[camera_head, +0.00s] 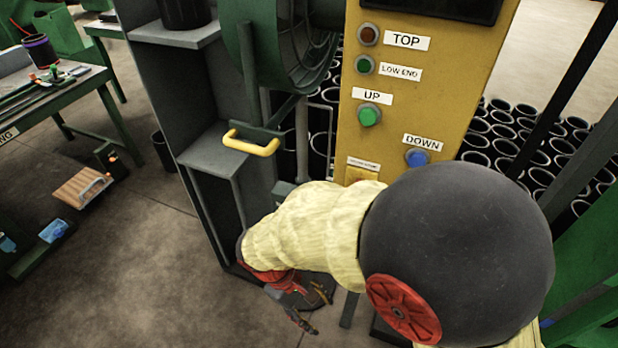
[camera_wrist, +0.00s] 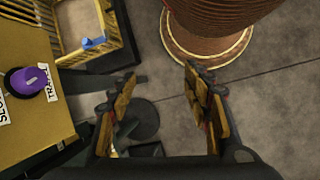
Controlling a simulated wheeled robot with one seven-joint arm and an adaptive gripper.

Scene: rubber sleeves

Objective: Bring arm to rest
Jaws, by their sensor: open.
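My arm, in a cream sleeve with a large dark round joint, reaches across the lower middle of the head view. My gripper (camera_head: 318,303) is at its far end, low in front of the grey machine frame and above the floor. In the wrist view my gripper (camera_wrist: 158,85) shows two padded fingers spread wide apart. Nothing is between the fingers. Floor and a dark round base show beyond them.
A yellow control panel (camera_head: 405,95) with several labelled buttons stands close behind my arm. A grey frame with a yellow handle (camera_head: 250,143) is beside it. Many black sleeves (camera_head: 490,135) stand behind. The wrist view shows a purple knob (camera_wrist: 29,80) and a brown ribbed drum (camera_wrist: 215,18).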

